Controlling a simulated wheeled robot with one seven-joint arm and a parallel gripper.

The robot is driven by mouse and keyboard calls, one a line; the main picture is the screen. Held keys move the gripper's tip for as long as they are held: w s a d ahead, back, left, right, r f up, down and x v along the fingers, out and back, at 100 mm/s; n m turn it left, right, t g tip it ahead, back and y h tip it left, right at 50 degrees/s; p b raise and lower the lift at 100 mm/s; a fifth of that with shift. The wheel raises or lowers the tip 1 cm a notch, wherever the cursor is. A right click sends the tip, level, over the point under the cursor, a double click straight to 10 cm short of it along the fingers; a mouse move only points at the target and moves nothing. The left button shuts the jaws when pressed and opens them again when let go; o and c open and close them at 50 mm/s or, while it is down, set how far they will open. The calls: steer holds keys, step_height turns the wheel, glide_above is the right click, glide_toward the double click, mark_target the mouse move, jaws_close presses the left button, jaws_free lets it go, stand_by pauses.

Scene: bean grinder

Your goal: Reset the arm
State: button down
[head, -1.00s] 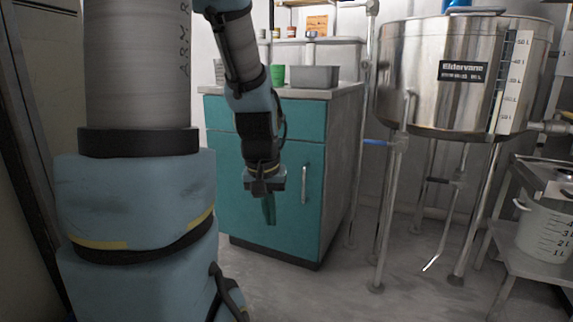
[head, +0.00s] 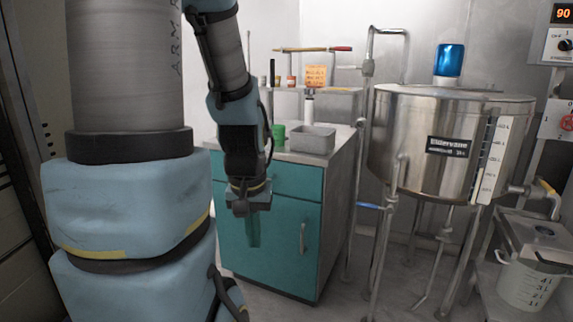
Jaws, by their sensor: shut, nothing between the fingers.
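My gripper (head: 253,232) hangs at the end of my arm, pointing down, in the head view. Its greenish fingers are together with nothing between them. It is in front of the teal cabinet (head: 283,247), below the counter top. Any gap between the gripper and the cabinet door cannot be judged.
A grey metal bin (head: 311,141) and a green cup (head: 279,133) stand on the counter. A large steel tank (head: 410,140) on legs stands to the right. A white measuring bucket (head: 526,286) is at the lower right. Some floor shows between cabinet and tank.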

step_height(320, 180, up, 16)
steer(key=p, duration=1.3)
steer(key=shift+p, duration=0.4)
steer(key=shift+r, duration=0.1)
